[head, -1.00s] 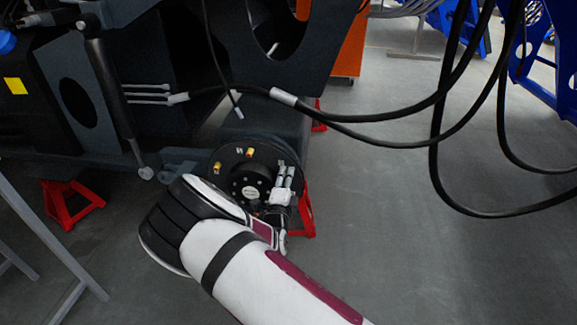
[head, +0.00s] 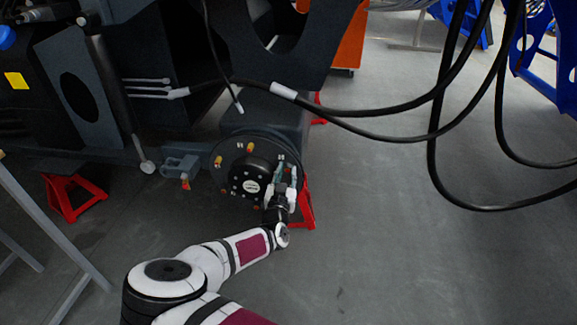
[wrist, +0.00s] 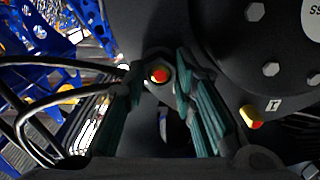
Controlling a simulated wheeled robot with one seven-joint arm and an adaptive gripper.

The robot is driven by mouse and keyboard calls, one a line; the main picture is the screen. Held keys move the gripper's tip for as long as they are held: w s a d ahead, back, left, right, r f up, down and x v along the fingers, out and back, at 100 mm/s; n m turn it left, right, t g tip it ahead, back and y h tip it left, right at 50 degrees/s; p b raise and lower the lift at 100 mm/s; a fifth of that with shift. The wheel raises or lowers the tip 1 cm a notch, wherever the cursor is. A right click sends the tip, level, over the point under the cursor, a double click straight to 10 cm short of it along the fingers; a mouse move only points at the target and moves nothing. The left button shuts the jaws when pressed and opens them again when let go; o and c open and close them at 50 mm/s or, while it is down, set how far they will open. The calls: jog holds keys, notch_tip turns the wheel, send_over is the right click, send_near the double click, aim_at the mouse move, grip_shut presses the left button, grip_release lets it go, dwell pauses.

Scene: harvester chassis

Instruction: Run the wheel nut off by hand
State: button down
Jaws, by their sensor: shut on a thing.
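The wheel hub (head: 247,174) is a dark round disc with a black centre cap, low on the chassis. Yellow studs (head: 219,160) stand on its left side; another yellow, red-tipped stud (wrist: 250,117) shows at right in the wrist view. My gripper (head: 284,172) is at the hub's right side. In the wrist view my gripper's teal fingers (wrist: 160,88) stand on either side of the wheel nut (wrist: 159,62), a dark nut around a red-and-yellow stud end. They are shut on it. In the head view the gripper hides this nut.
Red stands (head: 70,197) are under the chassis. Black hoses (head: 380,138) hang across the upper middle and right. A grey metal frame (head: 50,235) stands at the left. The floor right of the hub is clear.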

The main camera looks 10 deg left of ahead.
jog(key=shift+s+f+n, duration=0.1)
jog(key=shift+f+n, duration=0.05)
jog(key=shift+n, duration=0.55)
jog(key=c, duration=1.2)
grip_release()
jog(key=shift+c, duration=0.2)
jog(key=shift+c, duration=1.1)
jog(key=shift+s+p, duration=0.55)
jog(key=shift+s, duration=0.5)
